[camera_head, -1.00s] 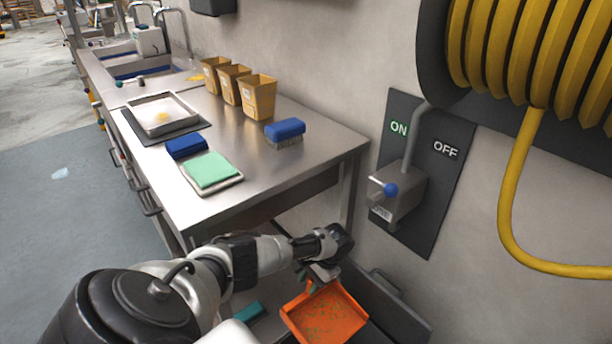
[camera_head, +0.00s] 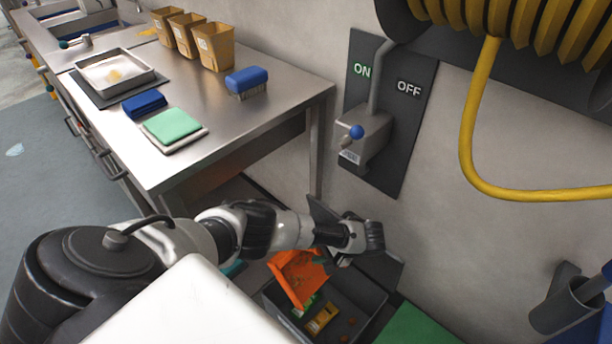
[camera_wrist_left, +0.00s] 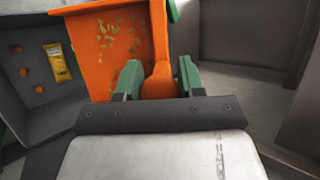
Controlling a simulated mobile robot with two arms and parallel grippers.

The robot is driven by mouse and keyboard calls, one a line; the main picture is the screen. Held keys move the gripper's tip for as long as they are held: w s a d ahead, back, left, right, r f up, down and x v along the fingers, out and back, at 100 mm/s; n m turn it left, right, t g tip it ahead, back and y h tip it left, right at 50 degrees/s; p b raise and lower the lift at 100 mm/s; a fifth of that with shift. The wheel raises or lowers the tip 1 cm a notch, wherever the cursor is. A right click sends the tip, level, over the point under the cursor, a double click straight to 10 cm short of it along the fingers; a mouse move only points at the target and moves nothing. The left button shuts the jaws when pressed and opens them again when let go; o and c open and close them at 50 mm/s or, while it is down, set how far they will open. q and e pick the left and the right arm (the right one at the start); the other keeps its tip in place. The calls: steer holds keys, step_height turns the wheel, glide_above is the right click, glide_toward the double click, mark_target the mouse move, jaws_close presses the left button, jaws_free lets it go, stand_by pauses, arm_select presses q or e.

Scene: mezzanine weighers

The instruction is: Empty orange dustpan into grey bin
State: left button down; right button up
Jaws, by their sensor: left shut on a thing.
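The orange dustpan (camera_head: 296,277) hangs steeply tilted over the grey bin (camera_head: 374,302), its pan toward the bin's left part. My left gripper (camera_head: 322,262) is shut on the dustpan's handle. In the left wrist view, the green-padded fingers of the left gripper (camera_wrist_left: 158,78) stand on both sides of the handle. Yellowish-brown crumbs still show on the face of the dustpan (camera_wrist_left: 105,60). In that view the grey bin (camera_wrist_left: 35,118) lies to the left, below the pan. My right gripper is not in view.
In the bin lie a yellow packet (camera_head: 322,318) and several small brown pieces. The steel table (camera_head: 240,125) holds a blue brush (camera_head: 247,80), a green cloth (camera_head: 172,124) and yellow tubs. A wall switch (camera_head: 372,140) and hose (camera_head: 468,120) are at the right. A green surface (camera_head: 415,328) adjoins the bin.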

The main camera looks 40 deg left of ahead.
arm_select(q)
steer(key=d+f+n+y, duration=0.1)
steer(key=d+y, duration=0.3)
steer(key=d, duration=0.3)
steer(key=shift+s+d+g, duration=0.25)
steer(key=shift+g, duration=0.05)
stand_by(0.9)
